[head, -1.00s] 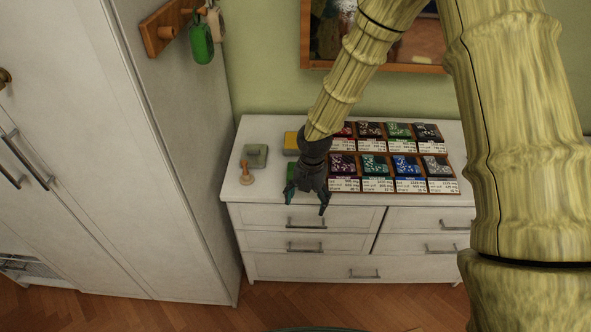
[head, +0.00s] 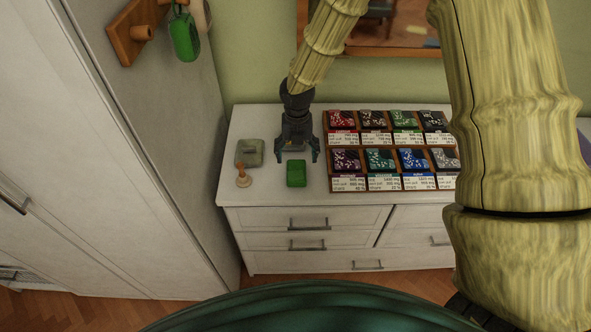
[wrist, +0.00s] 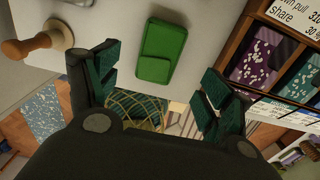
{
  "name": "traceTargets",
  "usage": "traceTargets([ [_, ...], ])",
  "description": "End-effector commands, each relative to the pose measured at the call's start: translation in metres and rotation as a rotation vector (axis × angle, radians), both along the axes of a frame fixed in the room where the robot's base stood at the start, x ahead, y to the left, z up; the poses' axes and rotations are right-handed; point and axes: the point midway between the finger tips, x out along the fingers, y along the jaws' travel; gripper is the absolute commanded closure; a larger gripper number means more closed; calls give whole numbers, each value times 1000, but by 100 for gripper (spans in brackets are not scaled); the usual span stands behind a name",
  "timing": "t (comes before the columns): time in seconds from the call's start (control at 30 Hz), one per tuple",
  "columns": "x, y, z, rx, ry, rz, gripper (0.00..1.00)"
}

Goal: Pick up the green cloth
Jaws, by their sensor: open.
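The green cloth (head: 296,173) is a small folded block lying flat on the white dresser top, near its front edge. In the wrist view the green cloth (wrist: 161,50) lies beyond the fingertips, between their two lines. My gripper (head: 299,158) is open and empty. In the head view it appears just behind the cloth, its fingers pointing down and spread. In the wrist view my gripper (wrist: 158,76) has nothing between its fingers. I cannot tell its exact height above the dresser.
A wooden rack of colored packets (head: 392,148) stands to the right. A tall white cabinet (head: 130,180) borders the left.

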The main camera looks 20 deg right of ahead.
Motion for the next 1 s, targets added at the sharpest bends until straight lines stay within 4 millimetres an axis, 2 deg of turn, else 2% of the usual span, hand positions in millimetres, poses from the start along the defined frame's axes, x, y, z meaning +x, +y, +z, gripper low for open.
traceTargets([
  [0.2,0,0,-21,-2,1,0,20],
  [0.47,0,1,-30,0,0,1,20],
  [0.8,-2,2,-63,0,2,1,20],
  [1.0,-1,2,-76,0,0,1,20],
])
